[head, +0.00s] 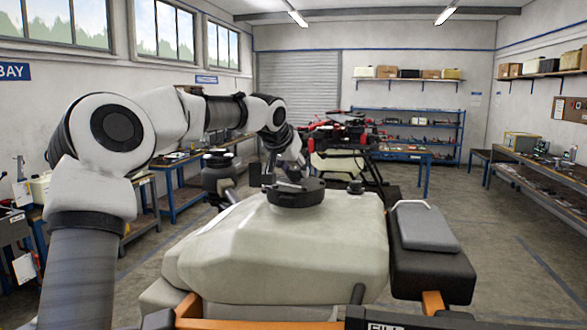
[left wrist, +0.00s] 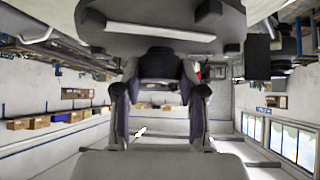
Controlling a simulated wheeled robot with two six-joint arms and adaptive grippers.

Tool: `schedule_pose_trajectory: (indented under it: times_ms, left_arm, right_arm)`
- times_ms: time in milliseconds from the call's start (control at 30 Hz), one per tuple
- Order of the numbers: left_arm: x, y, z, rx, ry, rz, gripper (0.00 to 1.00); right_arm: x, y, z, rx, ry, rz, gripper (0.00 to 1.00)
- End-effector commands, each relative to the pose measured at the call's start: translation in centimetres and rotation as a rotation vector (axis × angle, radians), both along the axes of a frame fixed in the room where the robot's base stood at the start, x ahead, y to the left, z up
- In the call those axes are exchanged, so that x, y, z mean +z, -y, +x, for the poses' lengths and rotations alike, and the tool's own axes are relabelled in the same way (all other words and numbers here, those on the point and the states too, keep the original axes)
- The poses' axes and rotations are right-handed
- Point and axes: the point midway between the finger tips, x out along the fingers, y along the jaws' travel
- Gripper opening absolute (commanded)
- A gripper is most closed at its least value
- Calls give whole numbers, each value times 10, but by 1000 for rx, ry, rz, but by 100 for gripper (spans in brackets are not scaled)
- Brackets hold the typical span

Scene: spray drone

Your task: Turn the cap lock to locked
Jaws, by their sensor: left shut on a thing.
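The black round cap (head: 297,198) sits on top of the pale tank (head: 285,245) in the head view. My left gripper (head: 288,180) reaches down onto the cap from above. In the left wrist view its two fingers stand on either side of a dark raised part of the cap (left wrist: 160,63), and they are shut on it. Lock markings on the cap are too small to read. My right gripper is in neither view.
A grey box on a black block (head: 430,265) stands beside the tank. A red and black drone (head: 345,135) is behind. Workbenches line both walls, with open floor at right.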

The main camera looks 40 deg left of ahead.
Motion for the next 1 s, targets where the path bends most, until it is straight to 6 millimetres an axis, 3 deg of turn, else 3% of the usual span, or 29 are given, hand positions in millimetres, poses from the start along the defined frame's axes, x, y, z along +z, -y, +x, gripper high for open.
schedule_pose_trajectory:
  times_ms: [700,733,800,1000]
  left_arm:
    - [-4,1,0,0,-6,-4,6]
    - [-4,1,0,0,-7,-4,44]
    - [-4,1,0,-1,-6,-3,65]
    - [-2,0,0,0,-4,-1,65]
  right_arm:
    - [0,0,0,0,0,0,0]
    - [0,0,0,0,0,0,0]
    - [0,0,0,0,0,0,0]
    - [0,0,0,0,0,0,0]
